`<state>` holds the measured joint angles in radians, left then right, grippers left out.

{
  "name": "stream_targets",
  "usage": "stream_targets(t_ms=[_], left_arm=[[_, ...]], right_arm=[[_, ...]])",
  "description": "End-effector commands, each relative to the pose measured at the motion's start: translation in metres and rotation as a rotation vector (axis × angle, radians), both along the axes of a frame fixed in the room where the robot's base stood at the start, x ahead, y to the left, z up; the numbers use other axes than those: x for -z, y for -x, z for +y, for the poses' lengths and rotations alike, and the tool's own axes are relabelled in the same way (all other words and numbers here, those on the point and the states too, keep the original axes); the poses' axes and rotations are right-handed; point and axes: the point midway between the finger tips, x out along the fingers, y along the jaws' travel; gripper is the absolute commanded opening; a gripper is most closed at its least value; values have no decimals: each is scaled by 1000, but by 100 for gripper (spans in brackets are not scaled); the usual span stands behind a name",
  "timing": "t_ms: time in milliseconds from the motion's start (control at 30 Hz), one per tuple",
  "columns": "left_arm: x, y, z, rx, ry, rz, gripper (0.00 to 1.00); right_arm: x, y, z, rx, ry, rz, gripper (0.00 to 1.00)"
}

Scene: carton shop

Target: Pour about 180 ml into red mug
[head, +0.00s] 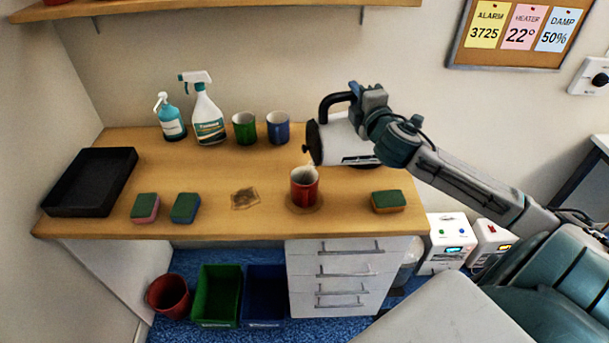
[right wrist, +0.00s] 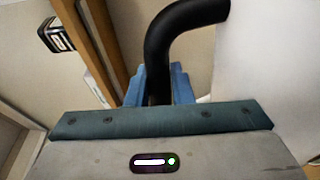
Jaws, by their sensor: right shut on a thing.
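The red mug (head: 304,190) stands upright on a round brown coaster (head: 318,206) near the counter's front edge. Something pale shows inside its mouth, but I cannot tell the level. My right gripper (head: 358,98) is shut on the black handle of a white kettle (head: 338,145). The kettle is tipped well over to the left, above and just behind the mug, with its dark end facing left. I cannot make out a clear stream. In the right wrist view the black handle (right wrist: 172,45) runs between the fingers, beside the white body (right wrist: 270,60). My left gripper is out of view.
A black tray (head: 92,182) is at left. Sponges (head: 389,202) and a brown stained patch (head: 244,198) lie near the front. Bins (head: 219,295) stand below.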

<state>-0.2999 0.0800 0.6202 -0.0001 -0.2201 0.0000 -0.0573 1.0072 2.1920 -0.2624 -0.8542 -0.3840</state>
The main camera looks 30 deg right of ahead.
Motion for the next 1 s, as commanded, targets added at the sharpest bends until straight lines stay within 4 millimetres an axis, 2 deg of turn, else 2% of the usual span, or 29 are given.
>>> stream_targets(t_ms=[1000], left_arm=[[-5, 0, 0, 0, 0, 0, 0]], right_arm=[[-6, -2, 8, -2, 38, 6, 0]])
